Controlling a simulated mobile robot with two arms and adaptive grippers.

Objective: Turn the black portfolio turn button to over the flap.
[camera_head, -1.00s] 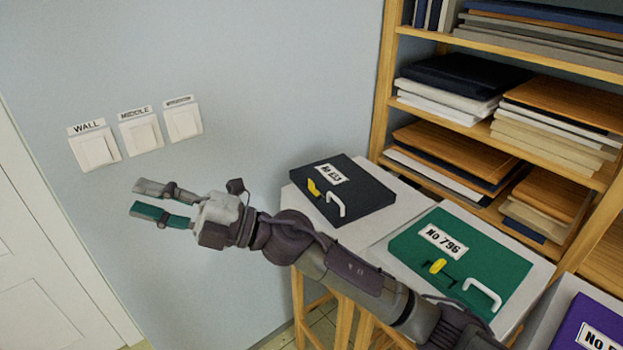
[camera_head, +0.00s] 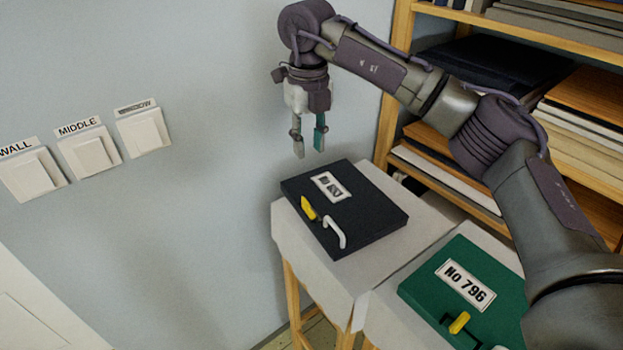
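The black portfolio (camera_head: 365,219) lies flat on a white-topped stand, with a white label and a white handle (camera_head: 340,233). Its yellow turn button (camera_head: 308,208) sits left of the handle, near the front edge. My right gripper (camera_head: 309,153) hangs pointing down above and behind the portfolio's far left corner, apart from it. Its two fingers, one grey and one green-padded, are spread with a gap between them and nothing held. My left gripper is not in view.
A green portfolio (camera_head: 428,290) with a yellow button (camera_head: 459,322) lies on the neighbouring stand. Wooden shelves (camera_head: 392,100) with stacked folders stand at the right. Three wall switches (camera_head: 88,153) are on the left wall. The space left of the black portfolio is clear.

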